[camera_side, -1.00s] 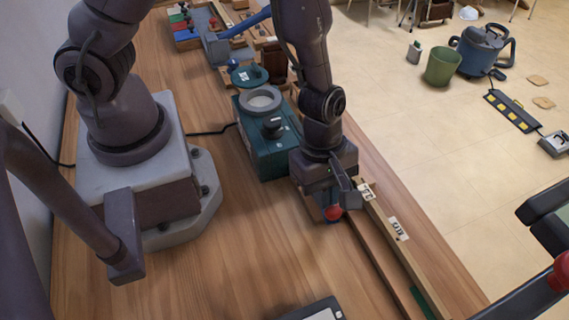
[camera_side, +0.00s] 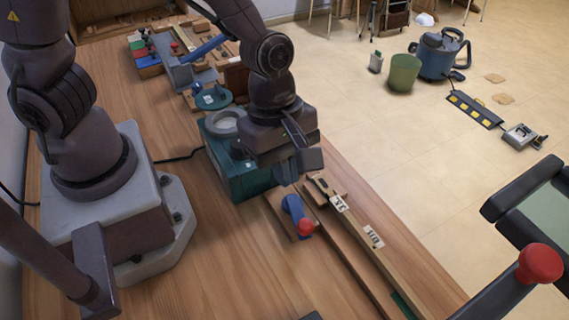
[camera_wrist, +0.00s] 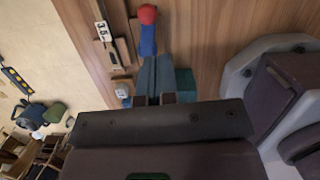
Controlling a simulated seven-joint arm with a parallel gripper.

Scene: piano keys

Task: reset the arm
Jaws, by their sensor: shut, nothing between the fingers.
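My gripper (camera_side: 302,167) is above the wooden table (camera_side: 215,255), just in front of the teal box (camera_side: 240,180). Its fingers are together with nothing between them.
A long wooden rail with white labels (camera_side: 374,237) runs beside the lever. Colored blocks (camera_side: 148,62) and a blue bar (camera_side: 203,47) lie at the back. A green bin (camera_side: 404,73) and a power strip (camera_side: 474,110) are on the floor. The front table is mostly clear.

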